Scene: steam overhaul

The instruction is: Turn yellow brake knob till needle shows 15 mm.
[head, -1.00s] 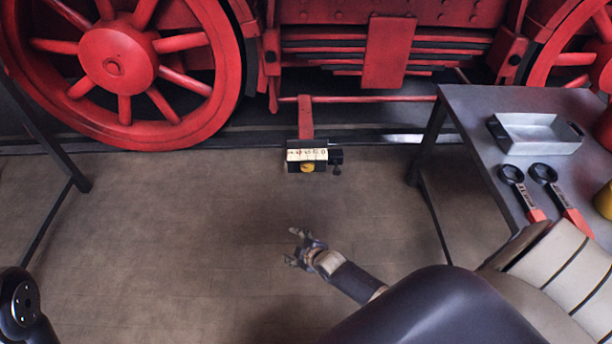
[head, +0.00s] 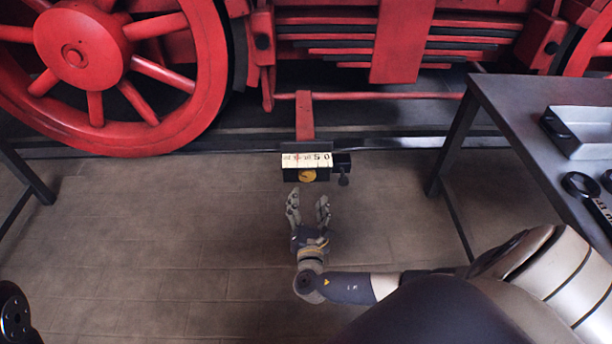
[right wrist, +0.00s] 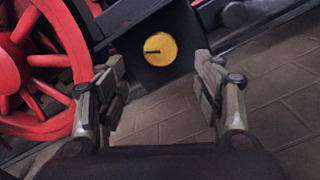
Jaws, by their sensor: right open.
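The yellow brake knob (head: 307,176) sits on the front of a dark box under a white scale plate (head: 306,160). In the right wrist view the yellow knob (right wrist: 159,49) shows a dark slot, lying between and beyond the fingers. I cannot read where a needle stands on the scale. My right gripper (head: 308,205) is open and empty, its fingers pointing at the knob from just in front, apart from it. Its two fingers also show in the right wrist view (right wrist: 165,92). My left gripper is not in view.
A red locomotive wheel (head: 83,56) and red frame stand behind. A grey table (head: 520,105) on the right carries a metal tray (head: 585,135) and a dark-ended wrench (head: 583,187). The tiled floor around the box is clear.

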